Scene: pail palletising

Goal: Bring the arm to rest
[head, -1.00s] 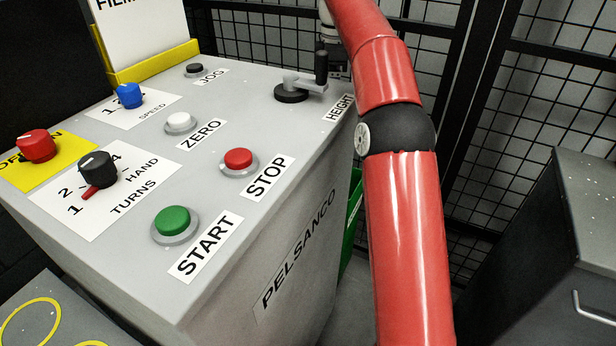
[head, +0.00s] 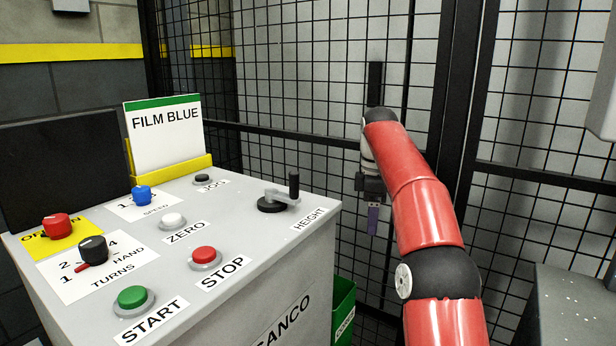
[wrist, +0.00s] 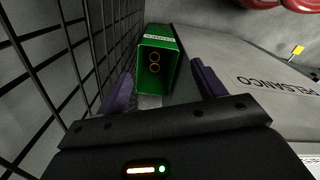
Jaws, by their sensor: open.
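My gripper (head: 372,220) hangs pointing down at the end of my red arm, to the right of the grey control console (head: 318,225) and in front of the mesh fence. In the wrist view my gripper (wrist: 160,88) shows its two dark purple fingers wide apart, with nothing between them. A green bin (wrist: 157,62) stands below, beyond the fingers. The head view shows part of this bin (head: 343,305) beside the console.
The console carries a green START button (head: 132,297), a red STOP button (head: 204,255), several knobs and a HEIGHT crank (head: 280,198). A black mesh fence (head: 300,150) stands behind. A grey cabinet (head: 570,300) stands at the right.

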